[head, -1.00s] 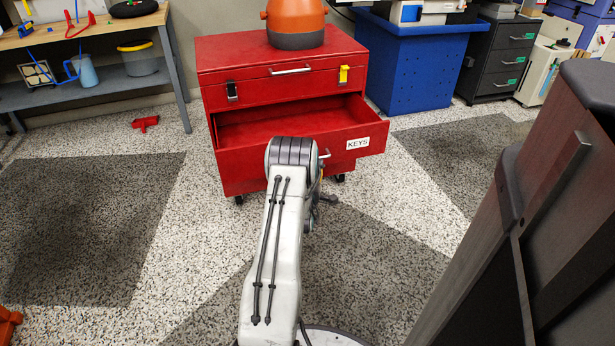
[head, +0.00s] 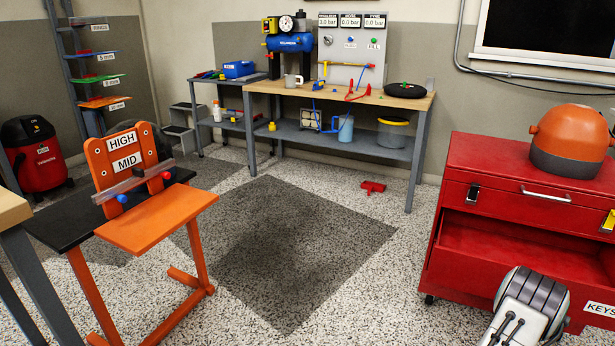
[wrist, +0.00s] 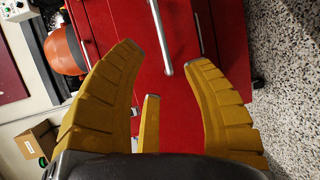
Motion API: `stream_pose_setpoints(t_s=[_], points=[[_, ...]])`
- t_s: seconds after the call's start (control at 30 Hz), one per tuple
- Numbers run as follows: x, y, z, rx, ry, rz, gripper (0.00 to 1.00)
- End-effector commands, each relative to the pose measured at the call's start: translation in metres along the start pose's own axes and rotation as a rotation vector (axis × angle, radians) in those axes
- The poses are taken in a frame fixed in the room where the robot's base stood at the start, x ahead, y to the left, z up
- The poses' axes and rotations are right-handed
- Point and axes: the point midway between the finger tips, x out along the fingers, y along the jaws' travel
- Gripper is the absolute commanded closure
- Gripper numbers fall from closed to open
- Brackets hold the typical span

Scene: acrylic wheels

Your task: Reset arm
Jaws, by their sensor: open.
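My gripper (wrist: 163,58) shows in the wrist view with its yellow fingers spread apart and nothing held between them. The red tool chest (wrist: 112,18) fills the space beyond the fingers. A silver handle (wrist: 160,35) shows in the gap between the fingertips; I cannot tell how far off it is. In the head view, the red chest (head: 484,166) stands at the right with its drawer (head: 480,275) pulled open. My arm reaches in front of it at the lower right, and the gripper is hidden there.
An orange and grey rounded object (head: 570,140) sits on the chest. An orange stand (head: 150,222) is at the left. A workbench (head: 340,92) stands along the back wall. A red piece (head: 373,187) lies on the floor. The floor in the middle is mostly clear.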

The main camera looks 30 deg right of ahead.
Motion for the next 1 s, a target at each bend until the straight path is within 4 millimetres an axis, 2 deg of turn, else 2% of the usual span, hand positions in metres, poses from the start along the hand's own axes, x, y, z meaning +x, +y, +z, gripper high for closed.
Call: stream_pose_setpoints(t_s=[0.13, 0.23, 0.37, 0.47, 0.57, 0.7, 0.77, 0.9, 0.97, 1.0], points=[[0.000, 0.002, -0.001, 0.001, 0.002, -0.001, 0.55], [-0.002, 0.014, -0.010, 0.016, 0.019, -0.008, 0.55], [-0.010, 0.052, -0.043, 0.068, 0.076, -0.046, 0.55], [-0.026, 0.094, -0.082, 0.133, 0.142, -0.100, 0.55], [-0.052, 0.138, -0.127, 0.205, 0.211, -0.178, 0.55], [-0.102, 0.195, -0.184, 0.300, 0.296, -0.299, 0.55], [-0.128, 0.217, -0.206, 0.335, 0.326, -0.357, 0.55], [-0.197, 0.266, -0.249, 0.407, 0.382, -0.495, 0.55], [-0.229, 0.285, -0.262, 0.434, 0.399, -0.557, 0.55], [-0.252, 0.298, -0.270, 0.450, 0.408, -0.599, 0.55]])
